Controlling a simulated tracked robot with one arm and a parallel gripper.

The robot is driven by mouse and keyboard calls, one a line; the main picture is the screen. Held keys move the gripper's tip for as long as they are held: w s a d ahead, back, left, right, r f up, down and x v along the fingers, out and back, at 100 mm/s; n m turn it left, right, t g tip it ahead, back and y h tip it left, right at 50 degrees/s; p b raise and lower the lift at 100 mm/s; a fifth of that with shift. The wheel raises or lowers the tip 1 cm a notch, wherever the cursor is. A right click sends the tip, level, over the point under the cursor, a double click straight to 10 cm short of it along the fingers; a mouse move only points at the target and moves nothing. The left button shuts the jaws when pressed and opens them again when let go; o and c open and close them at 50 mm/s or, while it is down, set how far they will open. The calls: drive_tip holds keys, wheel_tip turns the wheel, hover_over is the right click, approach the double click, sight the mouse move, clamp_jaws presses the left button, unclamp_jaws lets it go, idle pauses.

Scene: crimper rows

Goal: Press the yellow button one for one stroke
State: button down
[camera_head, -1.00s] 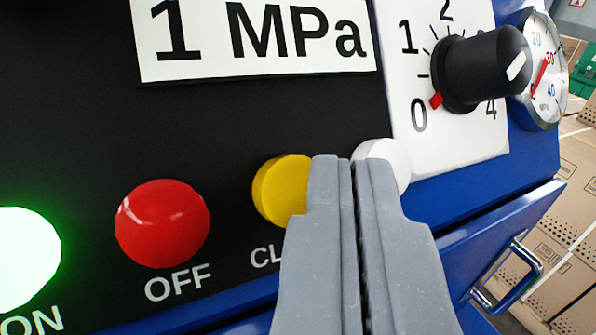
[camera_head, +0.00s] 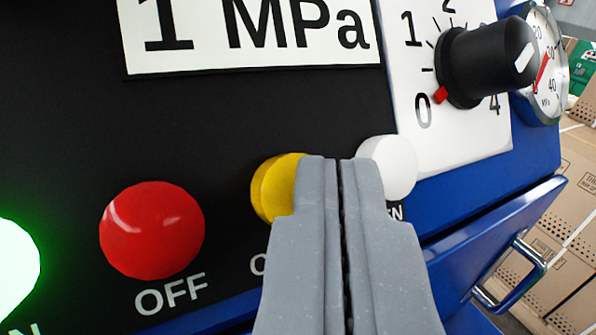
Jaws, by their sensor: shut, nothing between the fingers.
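The yellow button (camera_head: 274,187) is on the black panel, between the red button and the white button. Its right part is hidden behind my gripper (camera_head: 339,163). My gripper is shut with nothing between its fingers. Its fingertips overlap the right edge of the yellow button in the picture. I cannot tell whether they touch it. The label below the yellow button is mostly covered by my fingers.
A red OFF button (camera_head: 152,230) and a lit green button (camera_head: 14,268) are to the left. A white button (camera_head: 389,167) is just right of my fingertips. A black knob (camera_head: 487,62), a gauge (camera_head: 546,66) and a blue drawer with a handle (camera_head: 523,272) are further right.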

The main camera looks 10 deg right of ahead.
drive_tip(key=shift+w+a+f, duration=0.1)
drive_tip(key=shift+w+f, duration=0.05)
idle(0.3)
drive_tip(key=shift+s+d+r+b, duration=0.3)
drive_tip(key=shift+s+r, duration=0.25)
drive_tip(key=shift+s, duration=0.1)
idle(0.4)
drive_tip(key=s+r, duration=0.1)
drive_tip(key=s+d, duration=0.1)
drive_tip(key=s+r+b, duration=0.1)
drive_tip(key=s, duration=0.1)
drive_tip(key=shift+d+r, duration=0.3)
drive_tip(key=shift+r, duration=0.05)
idle(2.1)
